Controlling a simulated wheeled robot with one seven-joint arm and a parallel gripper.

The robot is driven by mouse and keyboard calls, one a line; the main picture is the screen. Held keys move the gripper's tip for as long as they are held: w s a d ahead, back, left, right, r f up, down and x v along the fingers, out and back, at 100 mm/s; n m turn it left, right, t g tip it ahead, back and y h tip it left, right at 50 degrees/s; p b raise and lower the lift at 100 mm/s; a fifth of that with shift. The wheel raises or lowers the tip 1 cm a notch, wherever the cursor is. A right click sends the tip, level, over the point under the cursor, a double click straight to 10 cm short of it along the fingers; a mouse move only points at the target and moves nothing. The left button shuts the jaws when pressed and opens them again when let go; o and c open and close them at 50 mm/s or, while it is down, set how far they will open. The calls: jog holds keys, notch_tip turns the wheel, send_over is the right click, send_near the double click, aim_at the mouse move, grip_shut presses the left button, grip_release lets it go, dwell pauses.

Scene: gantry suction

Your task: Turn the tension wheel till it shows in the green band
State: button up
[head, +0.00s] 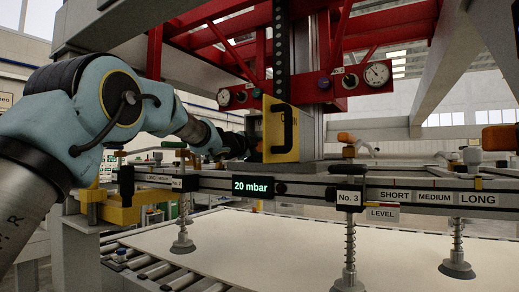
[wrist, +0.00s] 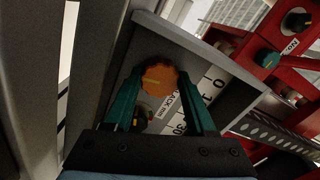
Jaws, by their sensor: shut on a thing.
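An orange ribbed wheel (wrist: 158,80) with a yellow mark on its face sits on a grey panel in the wrist view. My gripper (wrist: 160,84) has its two green fingers on either side of the wheel's rim and is shut on it. A white scale (wrist: 190,100) with black figures and "mm" lettering lies beside the wheel, partly hidden by the right finger. In the head view my gripper (head: 246,143) reaches in at the left of a yellow plate with a black handle, and the wheel is mostly hidden there.
The yellow plate (head: 268,134) stands close right of my gripper. Red framework (head: 345,62) with gauges hangs above. A rail with a "20 mbar" display (head: 253,187) runs below, with suction cups over a pale sheet (head: 260,240). A grey post (wrist: 90,70) stands close at left.

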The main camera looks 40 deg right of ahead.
jog(key=o, duration=1.1)
jog(key=b+v, duration=0.4)
jog(key=v, duration=0.7)
